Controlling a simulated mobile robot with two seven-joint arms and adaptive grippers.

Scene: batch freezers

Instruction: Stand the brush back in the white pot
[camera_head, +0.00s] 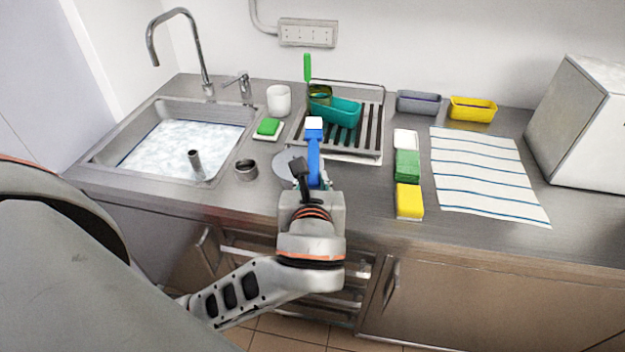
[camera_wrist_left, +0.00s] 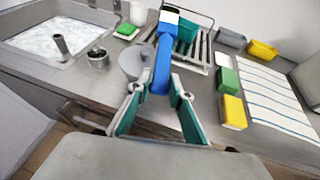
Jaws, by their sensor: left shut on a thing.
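My left gripper (camera_head: 308,184) is shut on the blue brush (camera_head: 313,155), and the fingers also show around its handle in the left wrist view (camera_wrist_left: 157,92). The white pot (camera_head: 279,101) stands upright behind the sink's right side, left of the rack, apart from the brush. It shows at the top of the left wrist view (camera_wrist_left: 138,12). My right gripper is out of view.
The drying rack (camera_head: 371,145) holds a teal tub (camera_head: 338,110) and a green-handled item (camera_head: 307,68). A green sponge (camera_head: 268,126) lies before the pot. A metal cup (camera_head: 246,169) and grey round thing (camera_head: 283,165) are near the gripper. Sponges and a striped towel (camera_head: 487,175) lie right.

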